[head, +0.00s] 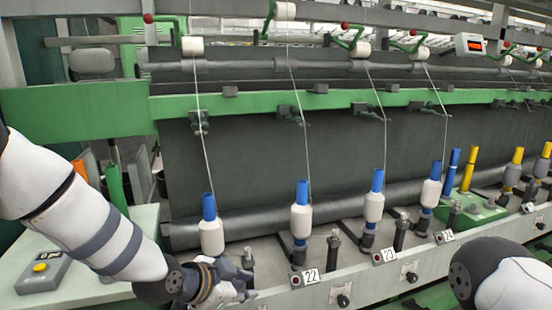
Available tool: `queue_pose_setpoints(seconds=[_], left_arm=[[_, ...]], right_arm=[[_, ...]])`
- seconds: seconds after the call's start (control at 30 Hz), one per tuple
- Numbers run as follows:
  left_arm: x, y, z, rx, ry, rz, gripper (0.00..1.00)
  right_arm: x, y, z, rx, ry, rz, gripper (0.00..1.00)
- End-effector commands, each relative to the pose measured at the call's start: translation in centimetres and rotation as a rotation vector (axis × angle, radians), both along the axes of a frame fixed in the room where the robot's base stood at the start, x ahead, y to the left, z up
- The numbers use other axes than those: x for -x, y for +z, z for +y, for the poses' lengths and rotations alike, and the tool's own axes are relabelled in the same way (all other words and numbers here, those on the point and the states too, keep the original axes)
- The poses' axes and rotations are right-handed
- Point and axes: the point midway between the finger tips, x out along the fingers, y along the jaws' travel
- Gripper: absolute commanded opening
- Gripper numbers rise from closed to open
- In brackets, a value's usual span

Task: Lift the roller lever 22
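The label 22 (311,276) is on the front rail, below a white bobbin on a blue tube (300,220). Its thread runs up to a white roller (285,11) at the top edge. A green lever (269,18) stands steeply beside that roller, which sits higher than its neighbours. The lever's upper end is cut off by the frame. My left gripper (243,286) is low, at the front rail left of label 22, far below the lever. Its fingers are small and bunched in view, so their opening is unclear. My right gripper is out of view; only part of that arm shows at lower right.
Neighbouring green levers with red knobs (345,26) hold lower white rollers (360,49). A green beam (330,100) crosses the frame. Bobbins, black posts and threads line the front. A grey box with a yellow button (42,270) sits on a table at left.

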Motion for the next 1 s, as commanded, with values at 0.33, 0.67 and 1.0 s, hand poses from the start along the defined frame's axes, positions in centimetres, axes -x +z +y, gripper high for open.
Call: queue_pose_setpoints(seconds=[0.33, 0.67, 1.0], left_arm=[[27.2, -18.7, 8.9, -0.004, 0.59, 0.756, 0.21], [43.6, -19.0, 15.6, -0.171, 1.015, 1.033, 0.21], [43.9, -19.0, 15.7, -0.174, 1.026, 1.036, 0.21]], right_arm=[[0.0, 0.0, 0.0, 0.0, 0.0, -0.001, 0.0], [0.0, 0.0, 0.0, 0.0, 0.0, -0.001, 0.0], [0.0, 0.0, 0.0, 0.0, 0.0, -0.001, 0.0]])
